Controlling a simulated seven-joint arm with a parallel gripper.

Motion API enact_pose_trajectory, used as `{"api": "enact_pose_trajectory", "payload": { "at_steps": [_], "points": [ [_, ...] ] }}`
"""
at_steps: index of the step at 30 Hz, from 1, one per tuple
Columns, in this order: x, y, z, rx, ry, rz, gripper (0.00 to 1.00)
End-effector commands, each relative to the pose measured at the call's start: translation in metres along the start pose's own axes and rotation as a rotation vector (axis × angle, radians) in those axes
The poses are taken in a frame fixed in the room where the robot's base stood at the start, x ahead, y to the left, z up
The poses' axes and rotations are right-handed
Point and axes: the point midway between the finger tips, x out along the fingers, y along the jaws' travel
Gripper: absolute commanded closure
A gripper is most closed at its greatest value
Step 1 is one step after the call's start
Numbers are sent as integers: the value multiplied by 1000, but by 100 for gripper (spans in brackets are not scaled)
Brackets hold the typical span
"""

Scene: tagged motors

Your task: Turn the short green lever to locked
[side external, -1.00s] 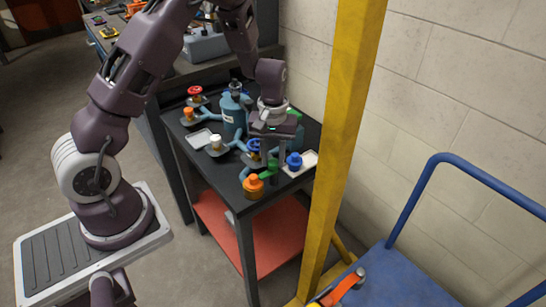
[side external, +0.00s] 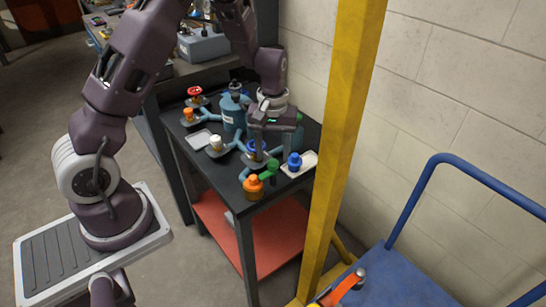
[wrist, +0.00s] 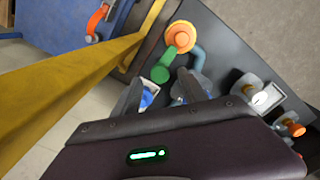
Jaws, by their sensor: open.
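A green lever (side external: 272,168) with a round knob end juts from an orange cap (side external: 253,185) at the front of the black table. In the wrist view the green lever (wrist: 165,65) lies just beyond my fingertips, joined to the orange cap (wrist: 181,37). My gripper (side external: 275,150) is open and empty, pointing down above the table behind the lever; its fingers also show in the wrist view (wrist: 163,86). Another green part (side external: 299,118) shows beside my gripper, partly hidden; I cannot tell its length. The lever does not touch my fingers.
A blue knob (side external: 294,161) sits in a white tray (side external: 308,160) right of the lever. A blue valve (side external: 254,147), white cap (side external: 215,142), red handwheel (side external: 195,91) and blue tank (side external: 232,115) crowd the table. A yellow post (side external: 345,110) stands close on the right.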

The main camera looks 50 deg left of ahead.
Motion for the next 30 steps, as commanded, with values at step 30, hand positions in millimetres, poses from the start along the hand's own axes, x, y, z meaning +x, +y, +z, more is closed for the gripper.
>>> {"api": "enact_pose_trajectory", "payload": {
  "at_steps": [30],
  "points": [
    [-231,-57,166,566,273,232,50]
  ]
}}
